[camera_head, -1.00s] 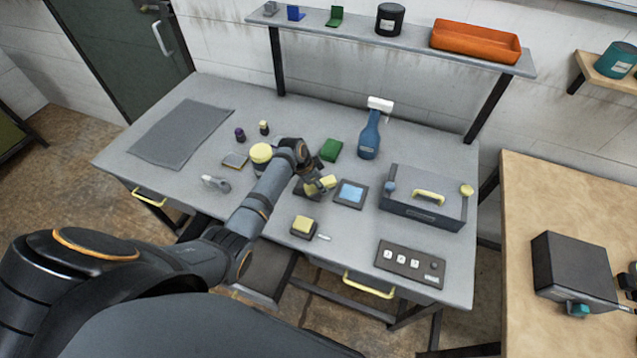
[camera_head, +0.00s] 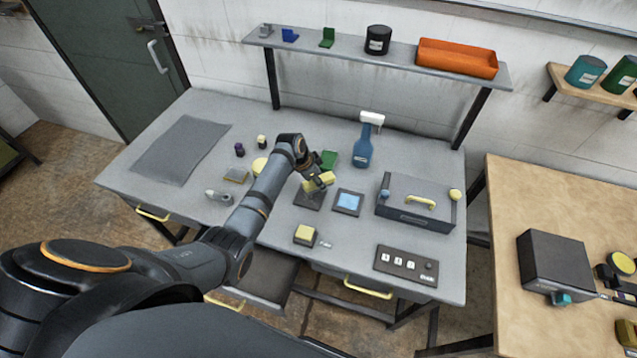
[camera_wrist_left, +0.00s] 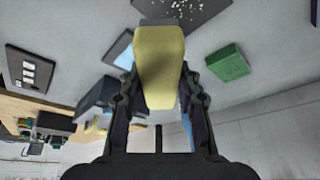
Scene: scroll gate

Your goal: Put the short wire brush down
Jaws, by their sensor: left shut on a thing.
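My left gripper (camera_head: 313,178) is shut on a blocky yellow thing (camera_head: 321,181), which I take to be the short wire brush. In the left wrist view, its pale yellow body (camera_wrist_left: 159,62) sits between the two fingers, with a grey edge at its far end. Bristles cannot be made out. In the head view it appears above a dark square pad (camera_head: 306,199) on the grey table (camera_head: 270,245); the pad's speckled surface (camera_wrist_left: 188,10) also shows in the wrist view, apart from the brush. My right gripper is in neither view.
A yellow block on a dark base (camera_head: 304,235) stands in front, and a blue-topped square (camera_head: 348,202) lies to the right. A grey mat (camera_head: 181,150) covers the left.

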